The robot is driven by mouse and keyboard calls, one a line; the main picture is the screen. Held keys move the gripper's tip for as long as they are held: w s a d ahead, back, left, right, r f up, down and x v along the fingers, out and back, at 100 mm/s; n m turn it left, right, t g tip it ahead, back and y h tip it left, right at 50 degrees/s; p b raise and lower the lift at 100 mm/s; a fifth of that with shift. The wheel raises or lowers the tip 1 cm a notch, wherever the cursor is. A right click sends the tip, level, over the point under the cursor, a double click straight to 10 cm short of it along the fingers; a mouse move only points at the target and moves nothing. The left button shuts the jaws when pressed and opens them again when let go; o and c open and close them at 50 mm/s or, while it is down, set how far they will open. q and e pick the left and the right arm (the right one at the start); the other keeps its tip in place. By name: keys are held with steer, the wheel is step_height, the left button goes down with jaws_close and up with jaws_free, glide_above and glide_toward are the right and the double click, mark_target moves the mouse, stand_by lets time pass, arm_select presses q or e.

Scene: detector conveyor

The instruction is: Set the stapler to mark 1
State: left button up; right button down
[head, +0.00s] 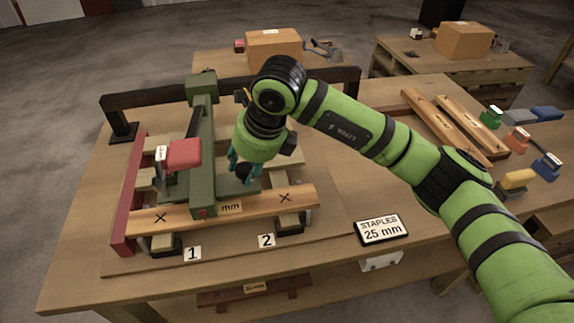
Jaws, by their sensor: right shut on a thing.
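The green stapler (203,120) stands on the workbench. Its front end comes down on a wooden plank between two X marks. The sign for mark 1 (193,254) is in front of the left part of the plank, and the sign for mark 2 (266,241) is farther right. The stapler's front end is between the left X and the right X, nearer the left one. My right gripper (243,170) points down at the stapler's right side, with its teal fingers shut on a part of it. The gripped part is mostly hidden. My left gripper is not in view.
A dark rail (152,94) crosses behind the plank (255,204). A "STAPLES 25 mm" sign (381,229) stands at right. Loose planks (470,122) and coloured blocks lie beyond my arm.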

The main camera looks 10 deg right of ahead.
mark_target(199, 141)
steer(key=a, duration=0.2)
steer(key=a+b, duration=0.1)
steer(key=a, duration=0.2)
steer(key=a+b, duration=0.1)
steer(key=a, duration=0.2)
steer(key=shift+s+a+r, duration=0.15)
steer(key=shift+a+r, duration=0.05)
steer(key=shift+r, duration=0.05)
steer(key=shift+a, duration=0.75)
steer(key=shift+r, duration=0.1)
steer(key=c, duration=1.1)
jaws_free()
steer(key=shift+o, duration=1.4)
steer(key=shift+f, duration=0.2)
steer(key=shift+s+d+r, duration=0.1)
steer(key=shift+r, duration=0.05)
steer(key=v, duration=1.1)
steer(key=shift+s+d+r, duration=0.1)
steer(key=shift+s+r, duration=0.05)
steer(key=shift+r, duration=0.2)
steer(key=shift+f, duration=0.1)
